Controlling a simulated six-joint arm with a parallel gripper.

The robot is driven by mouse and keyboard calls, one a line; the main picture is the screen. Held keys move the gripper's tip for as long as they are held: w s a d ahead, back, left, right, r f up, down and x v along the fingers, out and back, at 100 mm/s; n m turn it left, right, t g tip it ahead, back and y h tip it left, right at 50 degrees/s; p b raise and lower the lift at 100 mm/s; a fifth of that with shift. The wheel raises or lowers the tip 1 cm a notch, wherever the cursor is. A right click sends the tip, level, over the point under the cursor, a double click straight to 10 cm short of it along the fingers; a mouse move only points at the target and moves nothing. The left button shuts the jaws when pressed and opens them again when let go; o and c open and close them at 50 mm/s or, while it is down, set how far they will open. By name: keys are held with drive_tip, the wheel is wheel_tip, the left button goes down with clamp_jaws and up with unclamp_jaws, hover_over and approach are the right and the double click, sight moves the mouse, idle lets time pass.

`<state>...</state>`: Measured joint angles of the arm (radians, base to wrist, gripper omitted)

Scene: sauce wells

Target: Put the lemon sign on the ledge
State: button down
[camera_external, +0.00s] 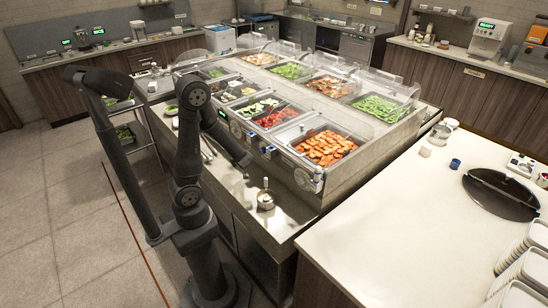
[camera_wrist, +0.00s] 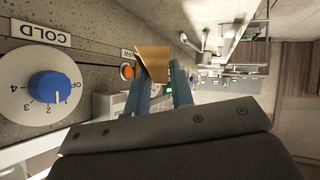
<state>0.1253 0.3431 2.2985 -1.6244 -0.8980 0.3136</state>
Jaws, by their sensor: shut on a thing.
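In the wrist view, my gripper (camera_wrist: 163,92) is shut on a small tan piece (camera_wrist: 153,62), which looks like the lemon sign. Its plain tan side faces the camera, and no lemon mark or lettering can be read on it. In the external view, my arm reaches down to the front of the food counter, and the gripper end (camera_external: 245,160) is dark and small there. The sign cannot be made out in that view. A steel ledge (camera_external: 285,212) runs along the counter front, below the dial panel.
In the wrist view, a blue dial (camera_wrist: 53,88) under a COLD label is close on the left, with an orange round part (camera_wrist: 127,72) beyond. In the external view, a small metal pot (camera_external: 265,200) stands on the ledge. A white worktop (camera_external: 385,215) is at right.

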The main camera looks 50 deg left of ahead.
hover_over(231, 167)
drive_tip(key=f, duration=0.6)
drive_tip(key=shift+d+f, duration=0.2)
drive_tip(key=shift+f, duration=2.2)
drive_tip(key=shift+f, duration=0.15)
drive_tip(key=c, duration=1.2)
unclamp_jaws()
drive_tip(key=shift+c, duration=0.2)
drive_tip(key=shift+r, duration=0.2)
drive_tip(key=v, duration=1.2)
drive_tip(key=shift+f, duration=0.2)
